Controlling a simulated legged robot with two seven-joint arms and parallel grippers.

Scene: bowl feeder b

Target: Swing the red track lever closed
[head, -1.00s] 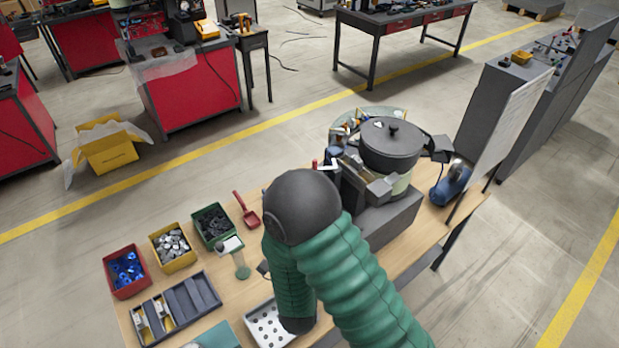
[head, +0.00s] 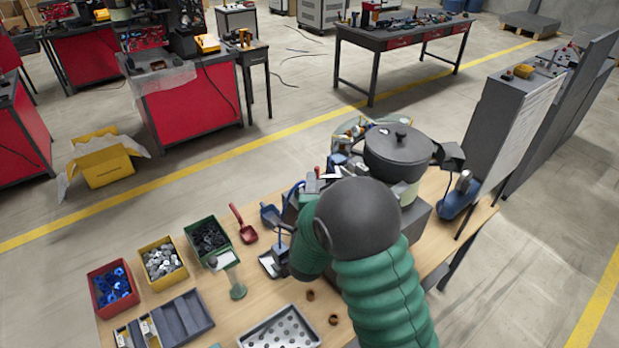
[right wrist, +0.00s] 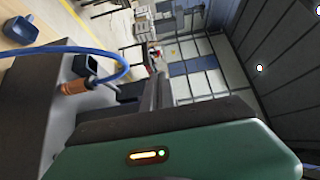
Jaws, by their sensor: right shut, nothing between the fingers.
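A small red piece that looks like the track lever (head: 317,171) shows at the left side of the bowl feeder, just beyond my right arm's black elbow. Its lower part and angle are hard to make out. The feeder's dark bowl (head: 398,150) stands to its right. My right gripper (head: 282,240) is low over the table, left of the feeder base and nearer to me than the red piece, apart from it. In the right wrist view its dark fingers (right wrist: 158,85) are shut and empty. The lever cannot be made out there. My left gripper is out of view.
A blue hose (right wrist: 122,62) with a copper-coloured fitting (right wrist: 74,87) curves close beside the fingers.

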